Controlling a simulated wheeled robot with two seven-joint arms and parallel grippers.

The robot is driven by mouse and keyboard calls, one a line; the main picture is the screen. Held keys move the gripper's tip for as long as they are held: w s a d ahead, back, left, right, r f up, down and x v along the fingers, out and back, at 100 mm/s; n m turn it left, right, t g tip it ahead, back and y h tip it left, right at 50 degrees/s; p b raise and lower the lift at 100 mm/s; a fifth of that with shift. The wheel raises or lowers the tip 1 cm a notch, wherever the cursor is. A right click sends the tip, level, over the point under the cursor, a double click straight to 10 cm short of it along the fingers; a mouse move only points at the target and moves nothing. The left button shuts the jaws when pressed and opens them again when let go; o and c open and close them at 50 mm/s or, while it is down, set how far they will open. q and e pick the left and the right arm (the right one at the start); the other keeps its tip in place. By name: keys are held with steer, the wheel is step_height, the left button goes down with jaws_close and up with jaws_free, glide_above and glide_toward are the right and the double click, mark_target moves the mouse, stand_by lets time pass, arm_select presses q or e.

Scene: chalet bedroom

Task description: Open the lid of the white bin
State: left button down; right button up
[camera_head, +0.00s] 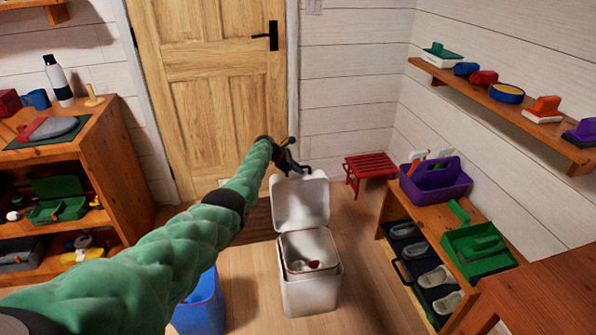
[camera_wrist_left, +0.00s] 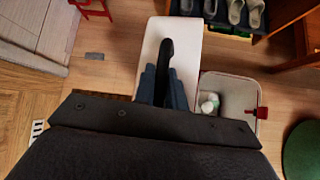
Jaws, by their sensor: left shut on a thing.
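The white bin (camera_head: 312,293) stands on the wooden floor in the middle of the head view. Its white lid (camera_head: 302,207) is raised, nearly upright, at the bin's back edge, and the opening shows. My left gripper (camera_head: 294,168) is at the top of the raised lid. In the left wrist view, its blue fingers (camera_wrist_left: 163,88) are shut on a dark handle (camera_wrist_left: 167,55) in front of the white lid (camera_wrist_left: 190,62). The open bin (camera_wrist_left: 236,92) shows at right there, with a small pale item inside. My right gripper is not in view.
A blue bin (camera_head: 203,305) stands left of the white bin, partly behind my left arm. A red stool (camera_head: 369,168) and a wooden shelf (camera_head: 428,205) with a purple caddy (camera_head: 431,182) stand to the right. A wooden door (camera_head: 210,90) is behind.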

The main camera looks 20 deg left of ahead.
arm_select(q)
steer(key=c, duration=1.5)
jaws_free()
steer(key=shift+o, duration=0.2)
